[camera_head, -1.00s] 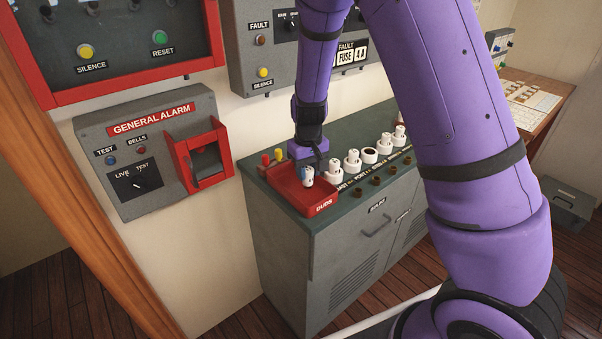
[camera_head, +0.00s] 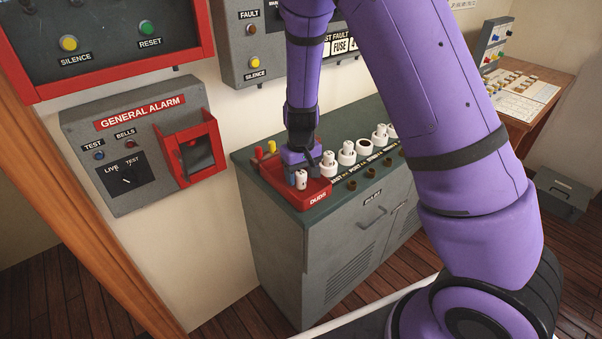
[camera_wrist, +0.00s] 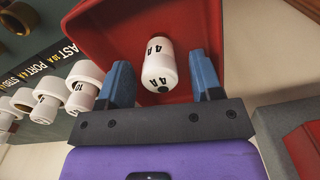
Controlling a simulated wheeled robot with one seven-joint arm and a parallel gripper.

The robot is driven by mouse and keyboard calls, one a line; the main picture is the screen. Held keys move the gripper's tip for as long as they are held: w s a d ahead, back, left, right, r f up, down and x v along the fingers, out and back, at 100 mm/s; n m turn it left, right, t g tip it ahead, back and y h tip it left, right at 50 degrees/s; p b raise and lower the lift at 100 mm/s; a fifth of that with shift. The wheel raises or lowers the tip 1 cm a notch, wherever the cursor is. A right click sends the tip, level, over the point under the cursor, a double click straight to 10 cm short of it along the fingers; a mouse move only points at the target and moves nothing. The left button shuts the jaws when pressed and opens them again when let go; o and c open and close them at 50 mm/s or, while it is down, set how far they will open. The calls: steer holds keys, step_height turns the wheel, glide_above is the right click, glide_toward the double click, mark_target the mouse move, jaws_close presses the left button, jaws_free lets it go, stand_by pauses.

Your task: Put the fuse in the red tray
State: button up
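The white fuse (camera_head: 301,180), marked 4A, is inside the red tray (camera_head: 318,197) labelled DUDS. It also shows in the wrist view (camera_wrist: 158,65), between my blue fingertips, over the red tray floor (camera_wrist: 112,40). My gripper (camera_head: 303,172) is down at the tray. In the wrist view its fingers are apart, with a gap on each side of the fuse. Whether the fuse's far end rests on the tray floor is hidden.
A row of white fuses in holders (camera_head: 346,150) stands just right of the tray on the grey cabinet (camera_head: 285,255). Red and yellow pegs (camera_head: 264,150) stand at the tray's back left. The alarm box (camera_head: 150,150) is on the wall to the left.

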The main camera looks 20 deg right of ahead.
mark_target(301, 172)
steer(key=shift+r, duration=0.1)
step_height(301, 172, up, 12)
steer(key=shift+r, duration=0.15)
stand_by(0.4)
steer(key=s+d+r+t, duration=0.2)
steer(key=s+d+r, duration=0.1)
steer(key=s+r, duration=0.7)
steer(key=s+d+r+m+t, duration=0.1)
steer(key=s+d+r+t, duration=0.2)
steer(key=s+r, duration=0.8)
steer(key=s, duration=0.7)
steer(key=shift+s+d, duration=0.1)
steer(key=shift+d, duration=0.1)
